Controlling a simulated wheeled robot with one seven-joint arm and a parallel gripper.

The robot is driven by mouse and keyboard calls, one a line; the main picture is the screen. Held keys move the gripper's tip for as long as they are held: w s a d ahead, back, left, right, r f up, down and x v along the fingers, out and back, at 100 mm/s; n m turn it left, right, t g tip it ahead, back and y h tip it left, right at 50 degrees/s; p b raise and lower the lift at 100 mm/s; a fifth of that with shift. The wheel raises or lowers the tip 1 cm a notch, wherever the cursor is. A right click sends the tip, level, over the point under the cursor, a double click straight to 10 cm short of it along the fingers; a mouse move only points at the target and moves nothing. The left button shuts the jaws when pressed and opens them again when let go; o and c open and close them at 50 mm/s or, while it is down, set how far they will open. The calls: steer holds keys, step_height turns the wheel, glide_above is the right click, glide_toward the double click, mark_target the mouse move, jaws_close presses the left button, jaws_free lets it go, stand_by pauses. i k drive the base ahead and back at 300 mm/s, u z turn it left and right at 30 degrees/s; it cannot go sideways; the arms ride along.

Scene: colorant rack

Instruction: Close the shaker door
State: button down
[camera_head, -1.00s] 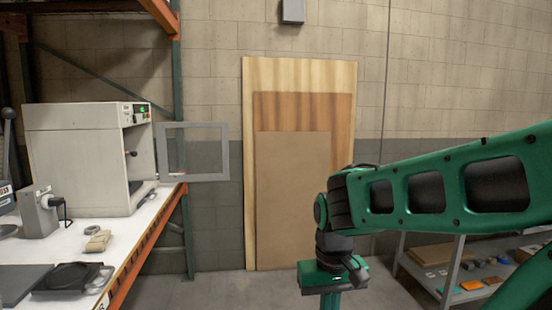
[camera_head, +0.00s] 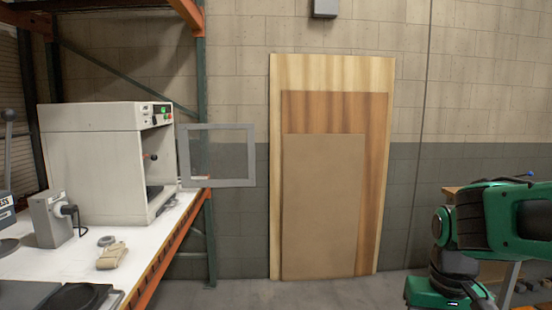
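The shaker (camera_head: 92,165) is a white box-shaped machine on the white bench at the left. Its front faces right and its inside is partly visible. The shaker door (camera_head: 250,156) is a grey frame with a clear pane. It stands open, swung out to the right past the bench edge. My green arm is at the lower right, well apart from the door. My gripper's green body (camera_head: 436,294) shows at the bottom edge, but its fingers are out of frame.
The white bench (camera_head: 150,262) has an orange front beam. A grey device (camera_head: 48,218), a tape roll (camera_head: 106,240) and a tan cloth-like item (camera_head: 112,257) lie on it. A green rack post (camera_head: 205,120) stands behind the door. Wooden boards (camera_head: 325,205) lean on the wall. The floor between bench and arm is clear.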

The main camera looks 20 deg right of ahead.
mark_target(186, 182)
steer(key=z, duration=0.4)
steer(key=i, duration=2.3)
steer(key=u, duration=0.35)
steer(key=i, duration=1.15)
steer(key=u, duration=0.5)
